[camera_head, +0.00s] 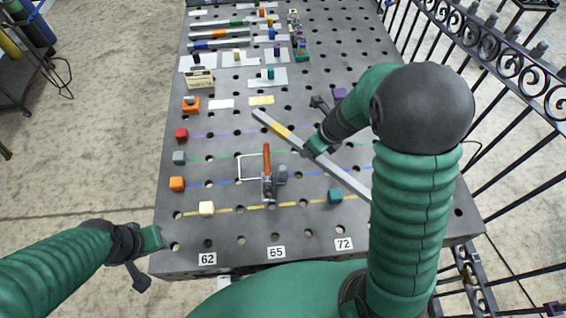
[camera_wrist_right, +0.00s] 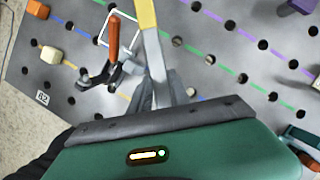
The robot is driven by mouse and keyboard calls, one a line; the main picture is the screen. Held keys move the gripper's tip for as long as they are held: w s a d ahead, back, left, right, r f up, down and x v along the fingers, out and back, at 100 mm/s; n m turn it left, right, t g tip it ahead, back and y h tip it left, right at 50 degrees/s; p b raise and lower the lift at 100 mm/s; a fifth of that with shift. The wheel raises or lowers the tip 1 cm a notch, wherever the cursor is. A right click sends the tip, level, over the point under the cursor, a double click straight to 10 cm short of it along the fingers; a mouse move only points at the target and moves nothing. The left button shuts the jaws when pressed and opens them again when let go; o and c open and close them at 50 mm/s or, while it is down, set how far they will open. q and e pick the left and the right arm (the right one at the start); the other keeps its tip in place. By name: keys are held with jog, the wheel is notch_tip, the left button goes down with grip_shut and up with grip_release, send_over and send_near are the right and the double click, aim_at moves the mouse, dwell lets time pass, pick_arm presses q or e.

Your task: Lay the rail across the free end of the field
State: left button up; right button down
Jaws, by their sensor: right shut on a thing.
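The rail (camera_head: 282,132) is a long grey bar with a yellow band near its far left end. It runs diagonally over the perforated table, down to the right behind my right arm. My right gripper (camera_head: 312,150) is shut on it; the rail also shows between the fingers in the right wrist view (camera_wrist_right: 148,25). I cannot tell its height above the table.
A clamp with an orange handle (camera_head: 267,160) stands near a white square outline (camera_head: 240,168), close beside the rail. A teal block (camera_head: 335,195) and purple block (camera_head: 340,93) are to the right. Other rails (camera_head: 220,43) lie at the back left. An iron fence (camera_head: 505,115) borders the right.

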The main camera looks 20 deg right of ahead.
jog(key=d+f+m+h, duration=0.1)
jog(key=d+f+m, duration=0.25)
jog(key=d, duration=0.55)
jog(key=m+h, duration=0.2)
jog(key=m, duration=0.3)
send_over(352, 166)
jog(key=s, duration=0.1)
notch_tip(352, 166, down, 3)
notch_tip(352, 166, down, 6)
jog(key=b, duration=0.5)
jog(key=shift+r, duration=0.1)
jog(key=shift+f+b, duration=0.25)
jog(key=shift+b, duration=0.25)
jog(key=c, duration=1.1)
grip_release()
jog(key=shift+s, duration=0.1)
jog(key=shift+c, duration=0.2)
jog(key=shift+a, duration=0.1)
